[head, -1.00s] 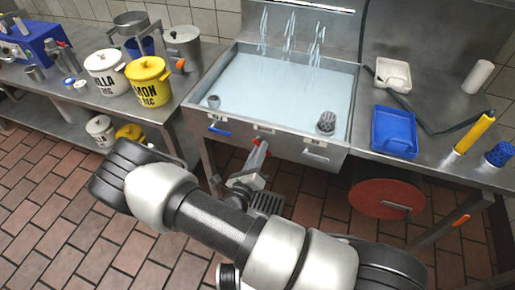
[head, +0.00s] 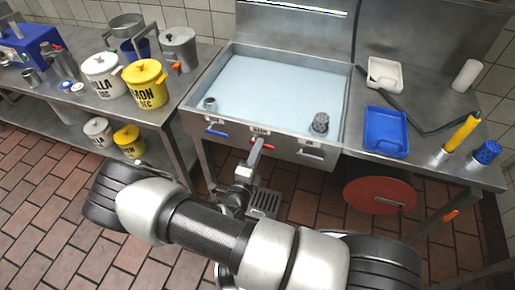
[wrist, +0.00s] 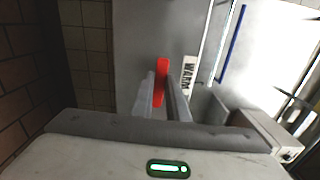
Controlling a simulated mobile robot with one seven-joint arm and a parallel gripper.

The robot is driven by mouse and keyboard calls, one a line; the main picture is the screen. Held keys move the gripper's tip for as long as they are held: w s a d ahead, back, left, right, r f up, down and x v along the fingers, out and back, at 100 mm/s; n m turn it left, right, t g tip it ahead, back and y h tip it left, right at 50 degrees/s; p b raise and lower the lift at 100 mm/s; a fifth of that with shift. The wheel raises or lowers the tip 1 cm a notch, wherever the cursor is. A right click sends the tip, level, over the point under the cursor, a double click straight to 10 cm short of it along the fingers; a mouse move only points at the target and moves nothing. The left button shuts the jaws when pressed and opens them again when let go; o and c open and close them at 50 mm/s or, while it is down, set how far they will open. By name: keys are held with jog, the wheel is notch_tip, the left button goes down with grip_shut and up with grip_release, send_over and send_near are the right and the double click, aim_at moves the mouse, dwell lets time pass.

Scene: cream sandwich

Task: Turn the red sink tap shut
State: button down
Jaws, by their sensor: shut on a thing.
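The red tap (head: 270,146) is a small lever on the front panel of the steel sink (head: 228,120). In the wrist view the red tap (wrist: 162,68) sits between the two fingers of my gripper (wrist: 164,92), beside a label reading WARM (wrist: 188,73). My gripper (head: 258,148) is shut on the tap, and the fingers hide part of it. The sink holds pale blue water (head: 280,85), and no jets fall into it.
A blue lever (head: 216,132) and a pale lever (head: 311,154) flank the red one. A blue tray (head: 387,130) and a white tray (head: 386,74) stand right of the sink. Buckets, one yellow (head: 146,85), stand left. A red disc (head: 380,195) hangs below the right counter.

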jog(key=shift+n, duration=0.3)
jog(key=c, duration=1.7)
grip_release()
jog(key=shift+s, duration=0.1)
jog(key=v, duration=1.7)
jog(key=shift+s+r, duration=0.1)
jog(key=shift+s, duration=0.05)
